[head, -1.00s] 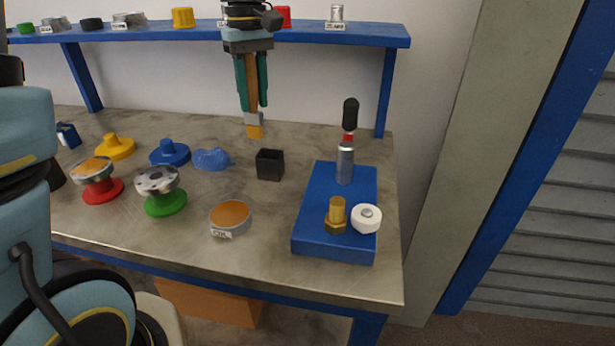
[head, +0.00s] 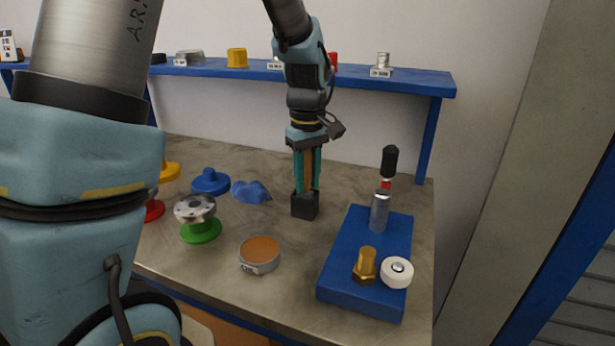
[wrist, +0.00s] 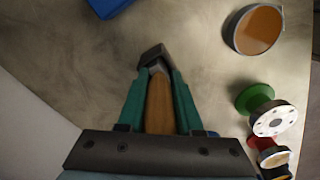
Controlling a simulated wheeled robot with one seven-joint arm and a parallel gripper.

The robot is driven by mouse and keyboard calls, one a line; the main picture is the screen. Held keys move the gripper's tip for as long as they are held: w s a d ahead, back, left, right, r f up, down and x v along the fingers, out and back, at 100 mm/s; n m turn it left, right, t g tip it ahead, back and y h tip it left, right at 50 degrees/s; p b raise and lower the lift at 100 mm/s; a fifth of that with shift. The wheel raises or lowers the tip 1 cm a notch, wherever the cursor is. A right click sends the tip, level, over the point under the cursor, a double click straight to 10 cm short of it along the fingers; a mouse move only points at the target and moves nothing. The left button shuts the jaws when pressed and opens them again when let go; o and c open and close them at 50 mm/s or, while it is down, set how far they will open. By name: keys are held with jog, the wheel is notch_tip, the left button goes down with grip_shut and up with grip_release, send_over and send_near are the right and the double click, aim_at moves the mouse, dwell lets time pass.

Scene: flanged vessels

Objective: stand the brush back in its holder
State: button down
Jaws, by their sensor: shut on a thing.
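The brush (head: 308,170) has a wooden handle and hangs upright, bristle end down. My gripper (head: 307,183) is shut on its handle, with green fingers on either side. The black square holder (head: 305,206) stands on the bench directly below my fingertips. The bristles are out of sight and the lower end of the brush appears to be inside the holder. In the wrist view the brush handle (wrist: 159,105) lies between the fingers (wrist: 158,78), and its metal band meets the dark holder (wrist: 152,55). How deep it sits cannot be told.
A blue block (head: 340,270) with a black-topped tool (head: 388,165), a brass fitting (head: 365,265) and a white round part (head: 397,273) stands to the right. A blue cloth (head: 251,191) lies left of the holder. A round orange-topped tin (head: 259,254) is in front. A shelf (head: 420,80) runs behind.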

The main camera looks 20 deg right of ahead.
jog(key=shift+f, duration=0.1)
jog(key=c, duration=0.6)
grip_release()
notch_tip(320, 180, up, 12)
jog(key=shift+r+b, duration=0.15)
jog(key=shift+b, duration=0.45)
jog(key=shift+s, duration=0.1)
